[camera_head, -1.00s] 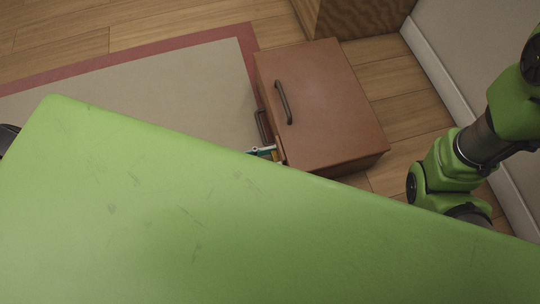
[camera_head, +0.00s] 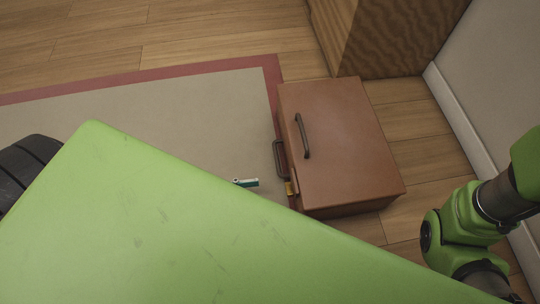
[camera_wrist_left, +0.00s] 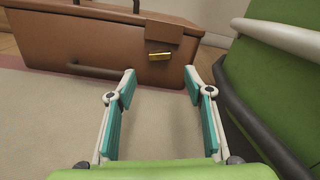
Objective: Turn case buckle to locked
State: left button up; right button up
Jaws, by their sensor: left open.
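The brown case (camera_head: 345,140) lies on the floor partly over the rug's edge, with a dark handle on top and another on its side. Its gold buckle (camera_wrist_left: 159,57) sits on a brown flap on the case's front, its bar roughly level in the left wrist view. The buckle shows small in the head view (camera_head: 290,188), at the case's lower left. My left gripper (camera_wrist_left: 160,80) is open and empty, its teal-and-white fingers pointing at the buckle, apart from it. In the head view only a fingertip (camera_head: 245,182) shows. My right gripper is out of view.
A beige rug (camera_head: 200,105) with a red border lies left of the case. A wooden cabinet (camera_head: 400,35) stands behind it, and a wall with a white baseboard (camera_head: 460,115) runs along the right. My green body hides the lower foreground.

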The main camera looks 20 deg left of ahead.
pick_arm(q)
jog(key=shift+v, duration=1.55)
